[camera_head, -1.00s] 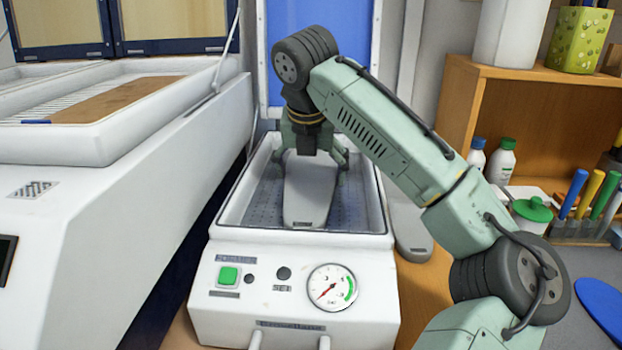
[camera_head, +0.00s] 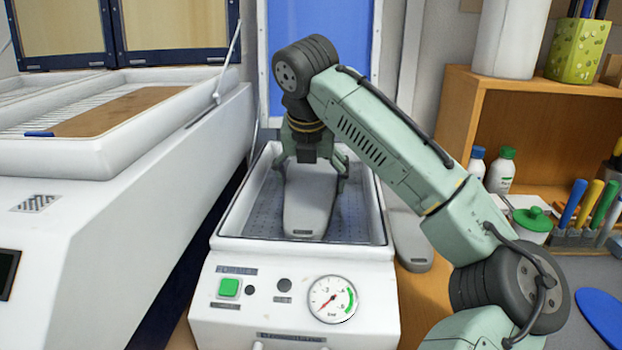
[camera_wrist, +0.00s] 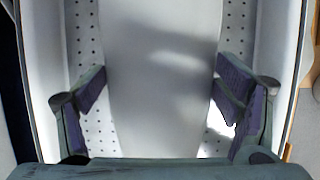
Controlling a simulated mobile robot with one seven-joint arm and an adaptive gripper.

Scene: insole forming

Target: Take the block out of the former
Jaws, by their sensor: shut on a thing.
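The block (camera_head: 311,208) is a long grey sole-shaped piece, lying lengthwise in the former (camera_head: 231,243). The former is a white open-topped box with a perforated bed, a green button and a gauge on its front. My gripper (camera_head: 312,172) reaches down into the former from the back. Its fingers are shut on the block's two sides, near its far part. In the wrist view the block (camera_wrist: 160,60) fills the middle, between the dark pads of my gripper (camera_wrist: 163,92). Whether the block touches the bed cannot be told.
A similar grey piece (camera_head: 410,240) lies close to the former's right side. A large white machine (camera_head: 110,230) stands at left. A wooden shelf (camera_head: 455,110), bottles (camera_head: 500,172) and a tool holder (camera_head: 565,236) are at right. A blue panel (camera_head: 385,30) rises behind.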

